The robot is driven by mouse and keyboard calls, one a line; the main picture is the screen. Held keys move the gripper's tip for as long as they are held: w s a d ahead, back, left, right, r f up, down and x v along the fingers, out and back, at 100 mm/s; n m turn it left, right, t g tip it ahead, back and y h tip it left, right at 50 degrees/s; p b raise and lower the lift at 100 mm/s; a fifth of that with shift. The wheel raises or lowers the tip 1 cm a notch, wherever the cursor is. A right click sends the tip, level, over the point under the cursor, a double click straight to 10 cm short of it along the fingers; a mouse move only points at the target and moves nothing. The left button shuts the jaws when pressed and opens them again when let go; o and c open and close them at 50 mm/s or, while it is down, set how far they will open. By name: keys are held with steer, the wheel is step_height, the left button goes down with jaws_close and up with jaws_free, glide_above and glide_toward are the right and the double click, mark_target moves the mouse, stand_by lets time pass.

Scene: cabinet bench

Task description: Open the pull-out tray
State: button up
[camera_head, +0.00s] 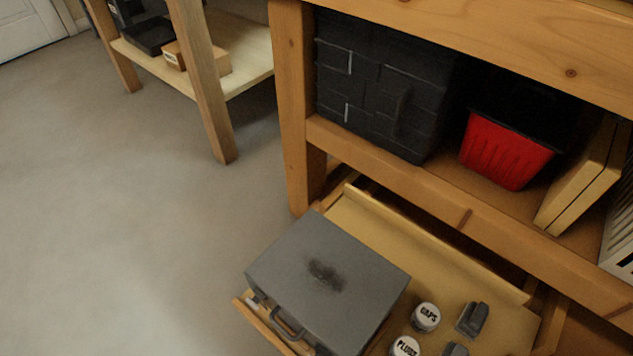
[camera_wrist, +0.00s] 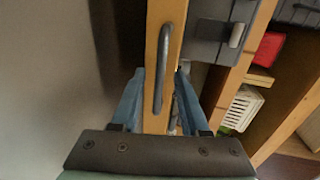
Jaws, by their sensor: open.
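The pull-out tray (camera_head: 428,237) is wooden and stands well out from under the bench's lower shelf in the head view. Its wooden front (camera_wrist: 154,15) shows in the wrist view, with a grey bar handle (camera_wrist: 165,45) on it. My gripper (camera_wrist: 160,72) has two blue fingers, open, one on each side of the handle in the wrist view. I cannot tell how deep the handle sits between them, and no grip shows. My gripper is not visible in the head view, where the tray's front right part is cut off.
On the tray lie a grey case (camera_head: 330,285), white jars marked CAPS (camera_head: 426,317) and PLUGS (camera_head: 404,347), and dark small parts (camera_head: 472,319). The shelf above holds a black box (camera_head: 385,85) and a red bin (camera_head: 503,150). Open floor (camera_head: 120,200) lies left.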

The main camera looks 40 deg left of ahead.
steer(key=p+v, duration=0.1)
steer(key=v, duration=1)
steer(key=shift+s, duration=0.1)
